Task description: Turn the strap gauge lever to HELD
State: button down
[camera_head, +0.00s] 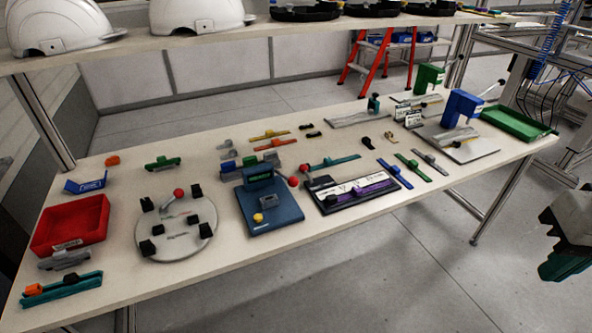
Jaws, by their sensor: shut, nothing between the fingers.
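The strap gauge appears to be the dark base with a white plate (340,192) and a purple strap piece (372,188), right of the table's middle. A red lever knob (304,168) shows at its back left corner. The lever's arm and any HELD marking are too small to read. My gripper (563,268) is at the right edge of the view, beyond the table's front edge, well apart from the gauge. It is dark, points downward, and is shut and empty.
A blue fixture (285,217) with a second red knob (293,182) stands close left of the gauge. A round grey plate (178,240) has another red knob. Straps lie right of the gauge. A shelf with white helmets (198,12) overhangs the table's back.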

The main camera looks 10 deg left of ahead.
aim_at(303, 168)
jog(key=i, duration=1.1)
jog(key=u, duration=0.6)
